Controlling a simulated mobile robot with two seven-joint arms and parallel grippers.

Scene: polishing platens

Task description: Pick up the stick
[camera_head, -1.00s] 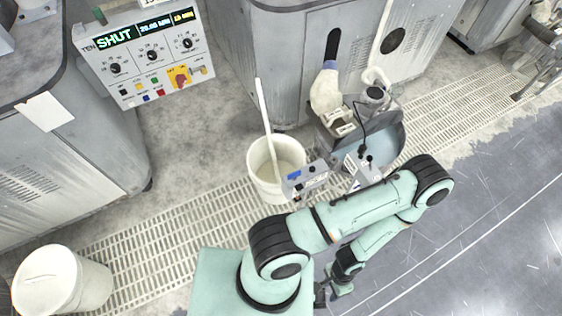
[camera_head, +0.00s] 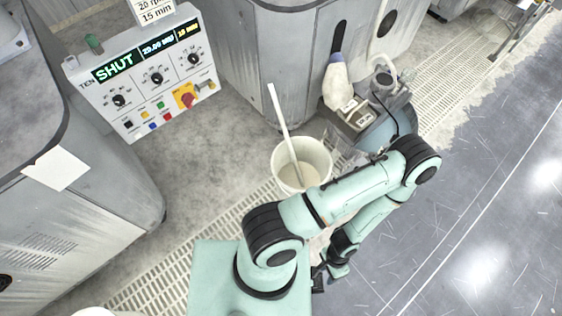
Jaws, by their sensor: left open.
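The stick (camera_head: 281,120) is a long white rod. It leans in a white bucket (camera_head: 326,150) with its lower end in pale contents and its upper end sticking up to the left, clear of the rim. The bucket stands on the floor, partly hidden at lower right by my arm. My left gripper (camera_head: 320,280) is folded back under my arm near the bottom of the view, open and well below the bucket, apart from the stick. Its fingertips are small and partly hidden. My right gripper is not in view.
Grey machine cabinets (camera_head: 285,60) stand behind the bucket. A control panel (camera_head: 150,75) reading SHUT is at upper left. A blue-grey machine with a hose (camera_head: 386,120) is right of the bucket. Floor grating (camera_head: 150,285) runs below. Open grey floor (camera_head: 480,230) lies at right.

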